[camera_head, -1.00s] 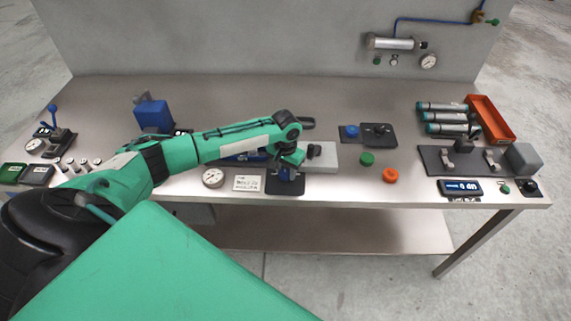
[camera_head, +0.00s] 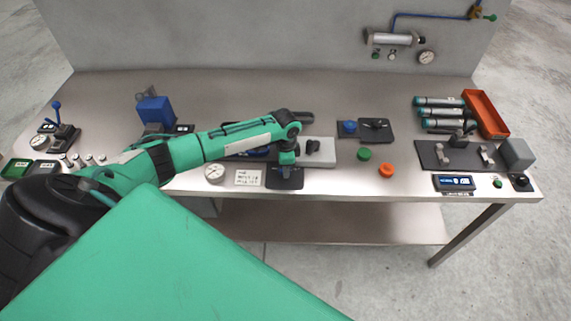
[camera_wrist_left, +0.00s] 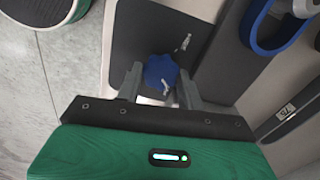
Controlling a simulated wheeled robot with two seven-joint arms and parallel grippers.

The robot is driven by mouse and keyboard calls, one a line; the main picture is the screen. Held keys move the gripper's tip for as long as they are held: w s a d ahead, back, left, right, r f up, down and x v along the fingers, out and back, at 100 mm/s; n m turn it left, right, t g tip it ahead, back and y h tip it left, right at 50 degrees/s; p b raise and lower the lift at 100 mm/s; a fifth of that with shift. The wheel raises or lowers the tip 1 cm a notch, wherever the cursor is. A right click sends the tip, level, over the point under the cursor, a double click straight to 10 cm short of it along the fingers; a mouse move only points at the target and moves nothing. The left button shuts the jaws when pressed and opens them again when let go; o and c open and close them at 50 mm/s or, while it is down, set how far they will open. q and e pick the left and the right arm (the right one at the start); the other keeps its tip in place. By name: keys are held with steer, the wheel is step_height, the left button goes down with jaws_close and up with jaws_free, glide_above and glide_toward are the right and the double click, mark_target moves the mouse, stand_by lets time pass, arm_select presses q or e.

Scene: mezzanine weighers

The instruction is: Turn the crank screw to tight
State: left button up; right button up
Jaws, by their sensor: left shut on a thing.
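In the head view the dark plate (camera_head: 285,182) lies near the table's front edge, and my gripper mostly hides the knob. My left gripper (camera_head: 286,165) points down over it. In the wrist view its two grey fingers (camera_wrist_left: 160,88) stand on either side of the blue knob and are shut on it. My right gripper is in neither view.
A gauge (camera_head: 214,172) and a label card (camera_head: 248,178) lie left of the plate. A grey block with a black knob (camera_head: 318,152) stands close on the right. Green (camera_head: 364,154) and orange (camera_head: 387,170) buttons are further right.

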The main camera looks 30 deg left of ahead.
arm_select(q)
steer(key=shift+w+r+m, duration=0.1)
steer(key=shift+m, duration=1.4)
steer(key=o, duration=0.9)
steer(key=shift+o, duration=0.5)
